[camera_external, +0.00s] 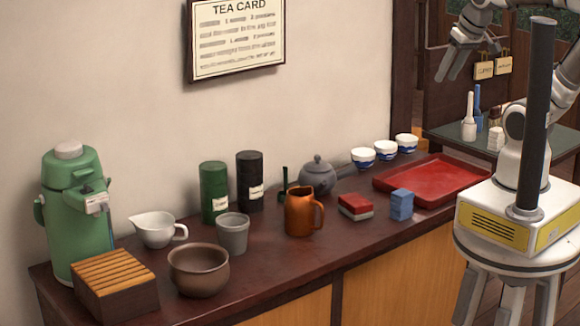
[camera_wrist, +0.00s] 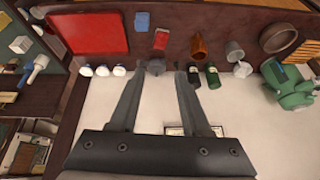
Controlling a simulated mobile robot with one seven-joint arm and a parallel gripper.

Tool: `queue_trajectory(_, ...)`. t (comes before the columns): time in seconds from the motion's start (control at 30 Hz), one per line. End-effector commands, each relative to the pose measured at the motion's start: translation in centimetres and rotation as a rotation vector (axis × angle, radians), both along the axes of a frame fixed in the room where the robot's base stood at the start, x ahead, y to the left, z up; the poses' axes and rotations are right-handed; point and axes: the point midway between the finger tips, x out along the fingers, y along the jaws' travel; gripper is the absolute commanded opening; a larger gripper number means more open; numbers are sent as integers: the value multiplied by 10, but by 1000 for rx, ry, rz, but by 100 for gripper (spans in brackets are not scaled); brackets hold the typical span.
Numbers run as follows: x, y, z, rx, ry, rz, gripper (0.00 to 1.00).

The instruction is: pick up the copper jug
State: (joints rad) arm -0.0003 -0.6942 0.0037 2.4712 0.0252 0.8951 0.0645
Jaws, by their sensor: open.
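The copper jug (camera_external: 300,212) stands upright on the dark wooden counter, its handle on the right side. It also shows in the wrist view (camera_wrist: 199,44), near the top, right of centre. My gripper (camera_external: 452,65) is at the top right of the external view, high above the counter and well apart from the jug. In the wrist view my gripper (camera_wrist: 157,78) has its two fingers spread, with nothing held between them.
Near the jug are a grey cup (camera_external: 233,234), a brown bowl (camera_external: 198,270), a grey teapot (camera_external: 318,176), a red box (camera_external: 355,207) and a blue block (camera_external: 401,204). Two tea canisters (camera_external: 249,182) stand behind. A red tray (camera_external: 432,181) lies to the right, a green flask (camera_external: 75,215) far left.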

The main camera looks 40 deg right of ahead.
Motion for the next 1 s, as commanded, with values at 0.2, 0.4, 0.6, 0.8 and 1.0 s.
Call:
queue_trajectory(0.2,46,21,-26,180,108,-230,47)
queue_trajectory(0.4,94,44,-59,346,226,-487,47)
queue_trajectory(0.6,141,67,-104,488,356,-764,47)
queue_trajectory(0.8,183,90,-161,601,490,-1059,47)
queue_trajectory(1.0,211,107,-210,668,596,-1302,47)
